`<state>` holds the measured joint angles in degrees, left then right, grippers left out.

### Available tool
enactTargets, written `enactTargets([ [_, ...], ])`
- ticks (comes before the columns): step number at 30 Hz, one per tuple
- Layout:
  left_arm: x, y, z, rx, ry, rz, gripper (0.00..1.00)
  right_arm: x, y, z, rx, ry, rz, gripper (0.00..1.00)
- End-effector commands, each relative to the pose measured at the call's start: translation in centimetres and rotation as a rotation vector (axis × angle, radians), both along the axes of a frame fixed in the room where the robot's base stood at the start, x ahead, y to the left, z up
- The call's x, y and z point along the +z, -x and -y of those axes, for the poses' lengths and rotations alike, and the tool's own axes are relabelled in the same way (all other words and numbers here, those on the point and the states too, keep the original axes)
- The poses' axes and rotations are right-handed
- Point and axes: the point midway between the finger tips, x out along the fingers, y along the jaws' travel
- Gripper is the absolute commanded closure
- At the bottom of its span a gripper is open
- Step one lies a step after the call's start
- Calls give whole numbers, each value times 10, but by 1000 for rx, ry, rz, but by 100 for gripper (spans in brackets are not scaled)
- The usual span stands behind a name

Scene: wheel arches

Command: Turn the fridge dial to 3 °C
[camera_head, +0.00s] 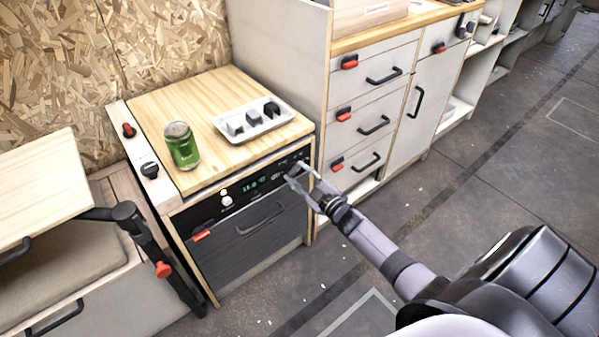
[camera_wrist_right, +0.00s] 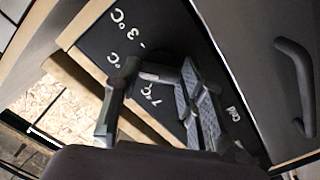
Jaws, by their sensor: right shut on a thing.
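The fridge (camera_head: 255,235) is a dark-fronted unit with a handle, under a wooden top. Its black control panel (camera_head: 237,199) has a green lit display and a pale knob. My right gripper (camera_head: 302,178) is at the right end of this panel, where its fingers largely cover the dial. In the right wrist view, the gripper (camera_wrist_right: 158,95) is shut on the dark dial (camera_wrist_right: 164,73), with a finger on each side. White markings "-3°C", "°C", "7°C" and "cold" show around it. The dial's pointer setting cannot be read clearly. My left gripper is out of view.
A green can (camera_head: 182,146) and a white tray (camera_head: 254,120) with small dark items stand on the wooden top. A drawer cabinet (camera_head: 362,108) stands close on the right. A black jointed post (camera_head: 150,245) stands at left. The floor in front is clear.

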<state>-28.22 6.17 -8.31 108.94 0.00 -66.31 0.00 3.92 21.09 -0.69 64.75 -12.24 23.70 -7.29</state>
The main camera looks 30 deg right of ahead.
Motion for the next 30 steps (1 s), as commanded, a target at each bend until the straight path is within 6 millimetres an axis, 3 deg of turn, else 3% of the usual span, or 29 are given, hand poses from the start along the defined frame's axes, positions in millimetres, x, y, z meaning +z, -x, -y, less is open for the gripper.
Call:
enactTargets([
  [12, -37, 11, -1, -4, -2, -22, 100, 0, 1, 0, -1, -383, -33, 91],
  [30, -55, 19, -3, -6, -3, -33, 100, -2, 1, 0, -1, -677, -56, 91],
])
